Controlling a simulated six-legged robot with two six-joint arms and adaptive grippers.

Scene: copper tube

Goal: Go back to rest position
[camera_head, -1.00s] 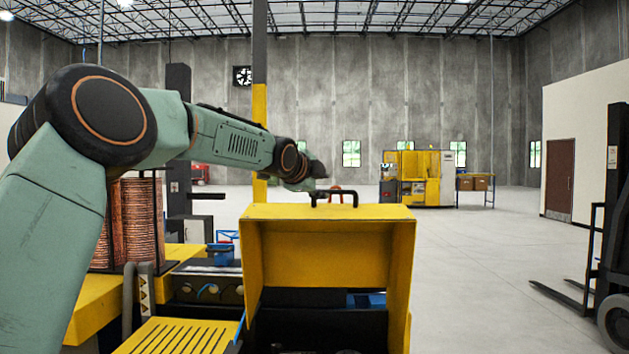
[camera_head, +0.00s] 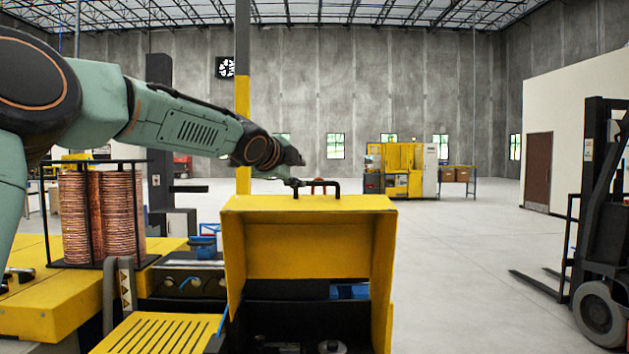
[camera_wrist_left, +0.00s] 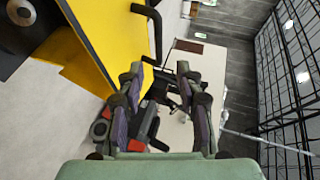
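My left arm comes in from the left, and its gripper (camera_head: 297,183) is above the yellow hood (camera_head: 305,203), beside the left end of the hood's black handle (camera_head: 337,188). In the left wrist view the two fingers of my left gripper (camera_wrist_left: 165,82) stand apart with nothing between them. The black handle (camera_wrist_left: 152,28) passes above the fingers there, and the yellow hood (camera_wrist_left: 85,45) lies to the upper left. I cannot tell whether the gripper touches the handle. My right gripper is in neither view.
Copper tube coils (camera_head: 120,215) stand in a black rack on the yellow machine at left. A blue container (camera_head: 203,245) sits left of the hood. A forklift (camera_head: 598,300) is at right. The floor (camera_head: 455,260) between hood and forklift is clear.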

